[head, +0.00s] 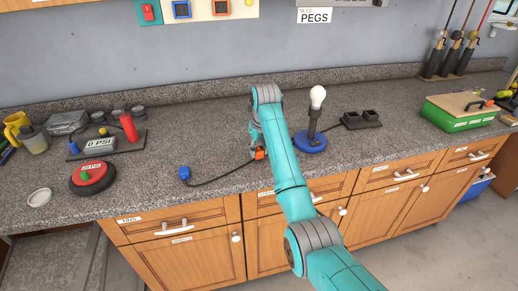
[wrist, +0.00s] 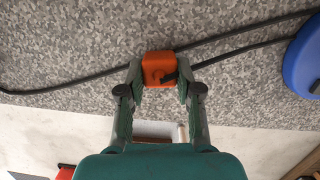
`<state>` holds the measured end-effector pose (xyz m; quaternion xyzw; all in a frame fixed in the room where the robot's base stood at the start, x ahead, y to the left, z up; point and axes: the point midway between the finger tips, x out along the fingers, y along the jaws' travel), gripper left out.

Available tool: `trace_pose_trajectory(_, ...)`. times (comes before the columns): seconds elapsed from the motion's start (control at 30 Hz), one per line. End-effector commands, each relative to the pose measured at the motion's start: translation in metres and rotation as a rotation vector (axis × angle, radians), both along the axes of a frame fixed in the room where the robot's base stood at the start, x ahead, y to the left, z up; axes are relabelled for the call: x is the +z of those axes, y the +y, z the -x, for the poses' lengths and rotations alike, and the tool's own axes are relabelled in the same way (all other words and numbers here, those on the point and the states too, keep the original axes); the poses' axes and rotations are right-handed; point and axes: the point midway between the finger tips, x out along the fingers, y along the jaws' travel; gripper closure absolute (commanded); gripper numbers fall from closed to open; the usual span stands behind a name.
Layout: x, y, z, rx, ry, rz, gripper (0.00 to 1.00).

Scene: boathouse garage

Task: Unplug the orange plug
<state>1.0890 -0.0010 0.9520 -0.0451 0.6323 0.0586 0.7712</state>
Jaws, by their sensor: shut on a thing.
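The orange plug (wrist: 154,65) is between the fingertips of my gripper (wrist: 159,78) in the wrist view, and the jaws are shut on it. A black cord runs from it to the right, toward a blue round base (wrist: 304,62). In the head view the orange plug (head: 259,153) shows just left of my arm, low over the counter near its front half. My gripper is mostly hidden behind my arm there. A black twin socket block (head: 361,119) stands to the right, apart from the orange plug. I cannot tell whether the plug touches the counter.
A lamp (head: 315,110) with a white bulb stands on the blue base, right of my arm. A blue plug (head: 184,174) lies left on a black cord. Counter behind the blue plug is clear.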

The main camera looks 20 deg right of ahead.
Motion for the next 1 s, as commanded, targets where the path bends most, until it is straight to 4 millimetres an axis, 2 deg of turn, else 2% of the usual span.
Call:
trace_pose_trajectory(0.77, -0.0069, 0.0000, -0.0001, 0.000, 0.000, 0.000, 1.00)
trace_pose_trajectory(0.8, -0.0069, 0.0000, -0.0001, 0.000, 0.000, 0.000, 0.63)
trace_pose_trajectory(0.9, -0.0068, 0.0000, 0.0000, 0.000, 0.000, 0.000, 0.38)
trace_pose_trajectory(1.0, -0.0068, 0.0000, 0.0000, 0.000, 0.000, 0.000, 0.37)
